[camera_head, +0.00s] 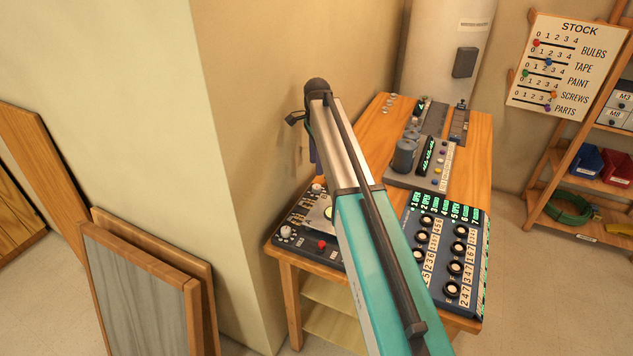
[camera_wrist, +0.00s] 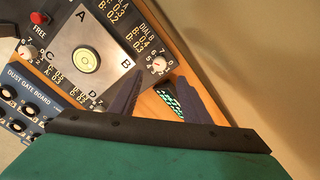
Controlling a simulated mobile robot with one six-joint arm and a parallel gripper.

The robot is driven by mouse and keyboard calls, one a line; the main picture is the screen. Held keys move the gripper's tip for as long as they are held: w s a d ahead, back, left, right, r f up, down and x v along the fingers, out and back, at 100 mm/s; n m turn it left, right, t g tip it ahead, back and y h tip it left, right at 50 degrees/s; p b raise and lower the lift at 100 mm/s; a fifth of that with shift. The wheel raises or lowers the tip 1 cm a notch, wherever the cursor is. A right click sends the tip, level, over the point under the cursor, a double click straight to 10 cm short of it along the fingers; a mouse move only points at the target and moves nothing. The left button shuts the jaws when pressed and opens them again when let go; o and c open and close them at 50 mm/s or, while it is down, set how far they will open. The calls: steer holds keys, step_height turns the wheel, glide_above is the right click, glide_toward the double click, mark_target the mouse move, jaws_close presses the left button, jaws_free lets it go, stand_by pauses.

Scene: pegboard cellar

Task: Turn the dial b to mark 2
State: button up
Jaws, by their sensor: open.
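Dial b (camera_wrist: 157,64) is a small white knob with a ring of numbers, at the right edge of the dark control panel in the wrist view, beside the printed "DIAL B" label. Its pointer is too small to read for certain. My gripper (camera_wrist: 160,74) is open, its two dark fingers reaching up from below with their tips on either side just below the dial. I cannot tell whether they touch it.
The panel also has a tilting plate with a round level (camera_wrist: 87,62), a red FREE button (camera_wrist: 40,18), dial C (camera_wrist: 25,52) and dial D (camera_wrist: 99,106). The dust gate board (camera_wrist: 22,92) lies beside it. Other devices (camera_head: 425,160) stand farther back; a wall corner (camera_head: 215,180) is close left.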

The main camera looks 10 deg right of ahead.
mark_target(316, 186)
steer(key=shift+w+f+p, duration=0.1)
steer(key=shift+f+p, duration=1.4)
steer(key=shift+f, duration=3.35)
steer(key=shift+c, duration=0.4)
steer(key=c, duration=1)
